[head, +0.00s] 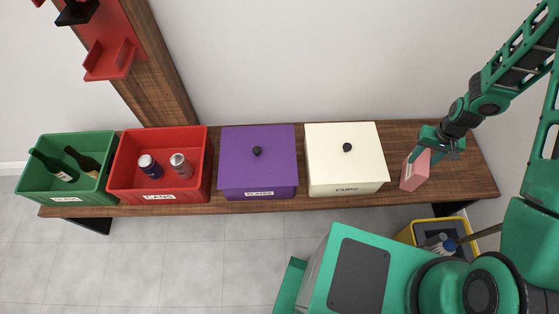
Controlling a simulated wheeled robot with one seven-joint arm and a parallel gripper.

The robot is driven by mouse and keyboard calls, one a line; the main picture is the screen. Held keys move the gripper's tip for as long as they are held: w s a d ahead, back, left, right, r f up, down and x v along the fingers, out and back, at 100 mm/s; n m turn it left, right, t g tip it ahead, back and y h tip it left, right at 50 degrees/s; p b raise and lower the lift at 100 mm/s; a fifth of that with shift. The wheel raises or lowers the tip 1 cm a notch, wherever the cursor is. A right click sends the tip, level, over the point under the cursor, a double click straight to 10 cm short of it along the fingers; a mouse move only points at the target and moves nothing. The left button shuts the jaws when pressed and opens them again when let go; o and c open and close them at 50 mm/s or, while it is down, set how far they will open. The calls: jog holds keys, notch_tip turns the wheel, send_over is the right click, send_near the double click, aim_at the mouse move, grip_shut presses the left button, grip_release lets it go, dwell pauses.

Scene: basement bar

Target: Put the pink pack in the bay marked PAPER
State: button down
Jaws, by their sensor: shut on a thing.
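The pink pack (415,172) is at the right part of the wooden bench (463,170), to the right of the cream box. My gripper (428,150) is shut on the upper part of the pack. The pack is upright and slightly tilted; I cannot tell whether its bottom touches the bench. I cannot make out a label reading PAPER in this view.
A green crate (27,186) with bottles, a red crate (203,186) marked CANS with two cans, a lidded purple box (258,172) and a lidded cream box (345,162) marked CUPS line the bench. A yellow bin (405,234) stands below right.

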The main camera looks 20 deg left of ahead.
jog(key=w+a+r+n, duration=0.4)
jog(key=a+r+n, duration=0.1)
jog(key=a+r, duration=0.1)
notch_tip(320, 180, down, 11)
jog(key=shift+s+a+r+m, duration=0.15)
jog(key=shift+s+r+m, duration=0.05)
jog(key=shift+s+m, duration=0.1)
dwell(0.4)
jog(key=c, duration=1.1)
grip_release()
jog(key=shift+f, duration=0.1)
notch_tip(320, 180, up, 12)
